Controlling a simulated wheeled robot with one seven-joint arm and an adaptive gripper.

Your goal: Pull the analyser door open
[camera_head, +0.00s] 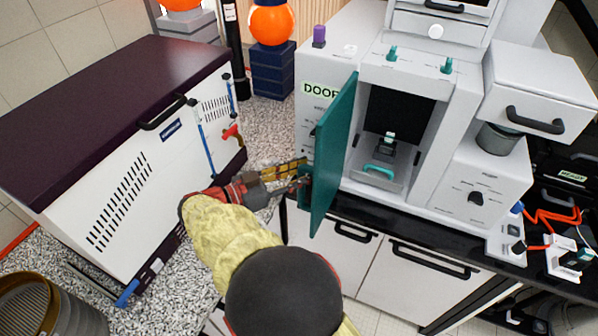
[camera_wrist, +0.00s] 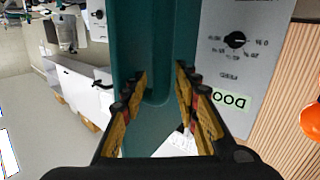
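The analyser (camera_head: 452,205) is a white cabinet with an open chamber on the black-topped counter. Its teal door (camera_head: 336,150) stands swung well out from the chamber's left side, nearly edge-on in the head view. My gripper (camera_head: 305,173) is at the door's left, outer face, near a small teal handle part (camera_head: 304,201). In the wrist view my gripper (camera_wrist: 161,70) has its two yellow-black fingers apart, with the teal door (camera_wrist: 158,30) filling the space between and beyond them. Whether the fingertips touch the door is unclear.
A panel labelled DOOR (camera_head: 318,90) with a knob is left of the door. A white chest with a dark lid (camera_head: 110,80) stands left of my arm. Inside the chamber is a tray with a teal handle (camera_head: 379,171). Drawers with black handles (camera_head: 430,262) lie below the counter.

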